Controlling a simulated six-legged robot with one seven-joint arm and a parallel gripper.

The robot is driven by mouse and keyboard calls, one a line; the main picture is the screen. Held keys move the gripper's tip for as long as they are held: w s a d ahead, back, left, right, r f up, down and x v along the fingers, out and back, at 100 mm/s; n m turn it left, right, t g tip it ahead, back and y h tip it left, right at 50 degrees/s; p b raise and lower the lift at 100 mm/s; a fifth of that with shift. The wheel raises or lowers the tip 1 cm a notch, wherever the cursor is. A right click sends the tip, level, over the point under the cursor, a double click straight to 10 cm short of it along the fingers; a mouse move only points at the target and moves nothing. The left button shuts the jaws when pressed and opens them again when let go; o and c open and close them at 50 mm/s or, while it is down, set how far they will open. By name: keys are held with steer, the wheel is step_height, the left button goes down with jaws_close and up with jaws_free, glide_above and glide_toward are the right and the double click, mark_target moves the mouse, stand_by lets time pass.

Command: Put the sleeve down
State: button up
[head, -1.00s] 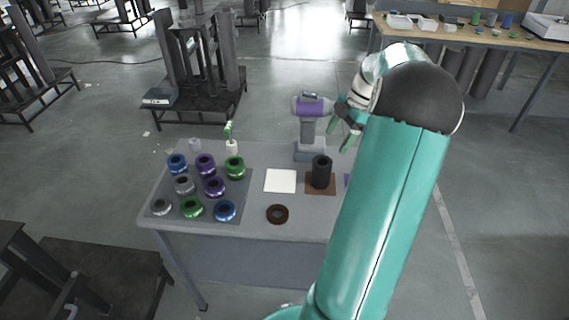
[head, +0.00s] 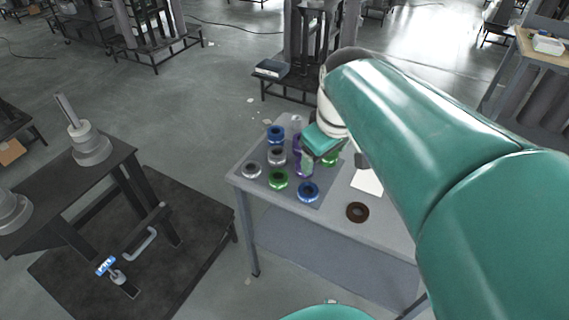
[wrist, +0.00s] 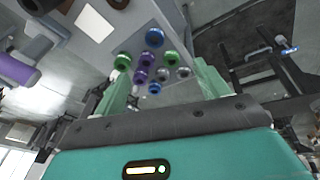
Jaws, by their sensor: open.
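My gripper (head: 316,150) is open above the grey table's far left part, over the colored rings. In the wrist view its two green fingers stand wide apart with nothing held between them (wrist: 166,75). A purple sleeve-like cylinder (wrist: 18,70) shows at the left edge of the wrist view, on a grey stand, apart from my gripper. It is hidden behind my arm in the head view. Several blue, green, purple and grey rings, including a blue ring (head: 308,191) and a green ring (head: 278,178), lie on a dark mat.
The grey table (head: 322,218) also bears a white square (head: 367,183) and a brown ring (head: 357,212). A dark cylinder (wrist: 38,4) shows in the wrist view's top left corner. A black platform (head: 150,245) stands left of the table, with open floor around it.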

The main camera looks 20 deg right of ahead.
steer(key=s+a+f+m+t, duration=0.1)
steer(key=s+a+m+t, duration=0.1)
steer(key=s+a, duration=0.4)
steer(key=shift+s+a+f+m+y, duration=0.2)
steer(key=shift+s+a+m+y, duration=0.15)
steer(key=shift+a+m, duration=0.6)
steer(key=shift+a, duration=0.1)
